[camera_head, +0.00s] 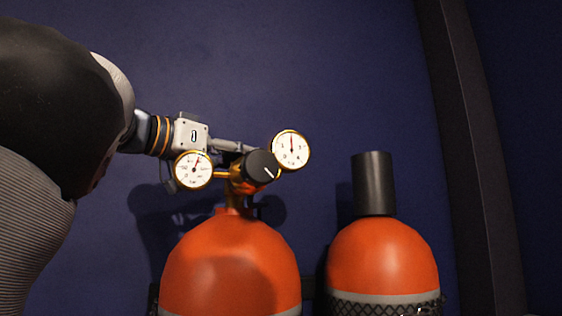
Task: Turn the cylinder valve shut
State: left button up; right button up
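The left orange gas cylinder (230,262) stands upright with a brass valve and regulator on top. A black round knob (262,167) with a white mark pointing to the lower right sits between two gauges. The left gauge (193,170) and the upper right gauge (290,150) have white dials in gold rims. My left gripper (240,148) comes in from the left, with its grey fingers reaching behind the gauges and knob. Its fingertips are partly hidden, so I cannot tell if it is open or touches the valve. My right gripper is out of view.
A second orange cylinder (382,255) with a black cap (373,184) stands to the right, with dark netting around its lower part. A dark blue wall (330,60) is behind. A dark vertical post (470,150) stands at the right.

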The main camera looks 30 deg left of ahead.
pick_arm(q)
jog(key=shift+h, duration=0.3)
jog(key=shift+c, duration=0.5)
jog(key=m+g+h, duration=0.1)
jog(key=m+h, duration=0.1)
jog(key=h, duration=0.1)
jog(key=shift+a+m+g, duration=0.1)
jog(key=shift+m+g, duration=0.2)
jog(key=shift+m, duration=0.1)
jog(key=shift+m+g+h, duration=1.4)
jog(key=shift+m+h, duration=0.2)
jog(key=shift+h, duration=0.7)
jog(key=shift+m+g+h, duration=0.3)
jog(key=shift+g, duration=0.1)
jog(key=o, duration=1.2)
jog(key=v, duration=0.7)
jog(key=shift+s, duration=0.2)
